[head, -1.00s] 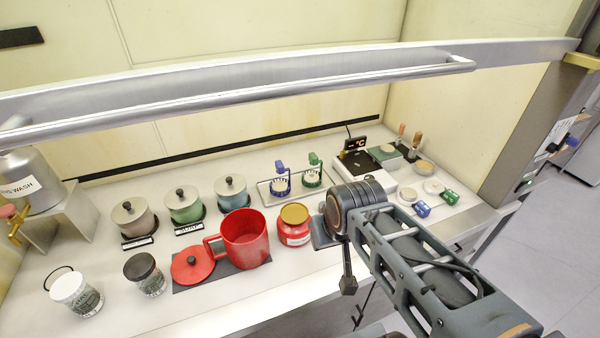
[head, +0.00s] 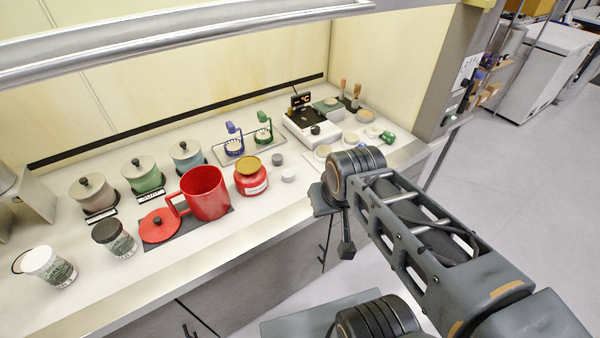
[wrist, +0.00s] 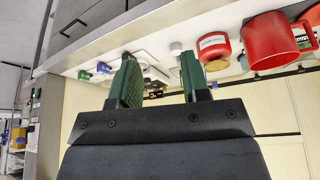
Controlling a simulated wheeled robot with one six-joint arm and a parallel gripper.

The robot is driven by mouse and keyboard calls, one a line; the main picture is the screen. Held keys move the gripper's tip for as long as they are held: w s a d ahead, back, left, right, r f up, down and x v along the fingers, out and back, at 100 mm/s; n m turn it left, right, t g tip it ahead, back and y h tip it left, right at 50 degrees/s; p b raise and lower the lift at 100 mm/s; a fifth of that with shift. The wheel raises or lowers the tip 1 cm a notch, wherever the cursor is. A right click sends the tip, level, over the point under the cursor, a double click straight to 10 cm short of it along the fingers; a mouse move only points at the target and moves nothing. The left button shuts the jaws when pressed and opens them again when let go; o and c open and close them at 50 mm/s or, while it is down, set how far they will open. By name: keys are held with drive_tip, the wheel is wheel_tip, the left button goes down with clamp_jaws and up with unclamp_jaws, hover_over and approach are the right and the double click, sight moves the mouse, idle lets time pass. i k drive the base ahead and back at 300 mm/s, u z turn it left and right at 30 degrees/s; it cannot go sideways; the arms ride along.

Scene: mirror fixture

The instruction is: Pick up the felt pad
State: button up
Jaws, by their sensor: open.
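I cannot tell for sure which thing is the felt pad. A flat dark grey mat (head: 190,238) lies under the red mug (head: 205,190) and its red lid (head: 160,226). Pale round discs (head: 323,152) also lie near the scale, too small to make out. My gripper (wrist: 157,62) shows in the wrist view with its two green fingers wide apart and nothing between them. In the head view my wrist hangs at the bench's front edge, right of the mug, and the fingers are not clearly visible.
Lidded pots (head: 142,175) stand behind. A scale (head: 312,127) is at the back right. A metal sash bar (head: 180,58) crosses above the bench.

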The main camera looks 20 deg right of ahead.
sight(288, 174)
drive_tip(key=i, duration=0.35)
drive_tip(key=u, duration=0.05)
drive_tip(key=k, duration=0.5)
drive_tip(key=z, duration=0.3)
drive_tip(key=i, duration=0.6)
drive_tip(key=u, duration=1.3)
